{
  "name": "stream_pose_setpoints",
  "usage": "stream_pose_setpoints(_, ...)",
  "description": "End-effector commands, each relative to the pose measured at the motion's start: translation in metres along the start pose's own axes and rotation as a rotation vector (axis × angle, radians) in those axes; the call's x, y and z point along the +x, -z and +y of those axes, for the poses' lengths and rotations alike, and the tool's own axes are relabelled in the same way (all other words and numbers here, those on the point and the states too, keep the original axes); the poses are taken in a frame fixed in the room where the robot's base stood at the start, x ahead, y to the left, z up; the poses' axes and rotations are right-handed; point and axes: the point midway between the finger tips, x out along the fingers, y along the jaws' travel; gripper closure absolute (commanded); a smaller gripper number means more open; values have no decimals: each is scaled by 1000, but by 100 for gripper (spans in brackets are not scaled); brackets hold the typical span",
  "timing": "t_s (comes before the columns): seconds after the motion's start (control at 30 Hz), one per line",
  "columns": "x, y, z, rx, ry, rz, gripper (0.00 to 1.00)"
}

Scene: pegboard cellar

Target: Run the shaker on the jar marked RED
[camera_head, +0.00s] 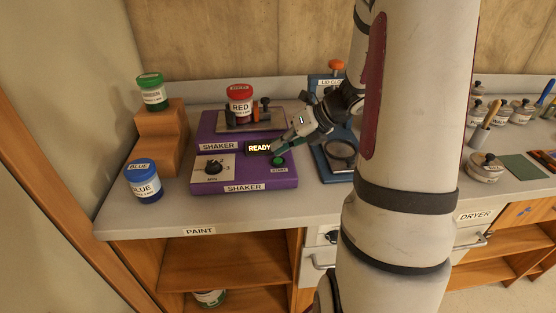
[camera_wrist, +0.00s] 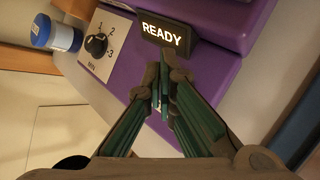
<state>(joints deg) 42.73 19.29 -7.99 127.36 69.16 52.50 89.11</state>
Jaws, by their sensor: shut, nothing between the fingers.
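The jar marked RED (camera_head: 240,106) stands upright on the rear platform of the purple shaker (camera_head: 200,190), between the clamp posts. The shaker's display (camera_head: 259,148) is lit and reads READY; it also shows in the wrist view (camera_wrist: 163,35). A black dial (camera_head: 213,167) marked MIN sits at the front left; it also shows in the wrist view (camera_wrist: 96,45). The green START button (camera_head: 278,161) is at the front right. My gripper (camera_head: 276,157) is shut and empty, its tips just above or at the button. In the wrist view the fingers hide the button, so I cannot tell whether they touch.
A blue jar (camera_head: 143,180) stands left of the shaker, and a green jar (camera_head: 151,92) sits on an orange-brown stepped block (camera_head: 157,143). A blue lid device (camera_head: 341,158) stands close on the right. Bare counter (camera_head: 150,221) runs along the front.

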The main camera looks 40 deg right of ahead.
Motion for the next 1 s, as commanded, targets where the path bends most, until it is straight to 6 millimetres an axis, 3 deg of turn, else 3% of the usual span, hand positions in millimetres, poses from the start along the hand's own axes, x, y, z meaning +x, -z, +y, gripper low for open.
stream_pose_setpoints(1.0, 7, 5, -5, 0, 0, 0, 100)
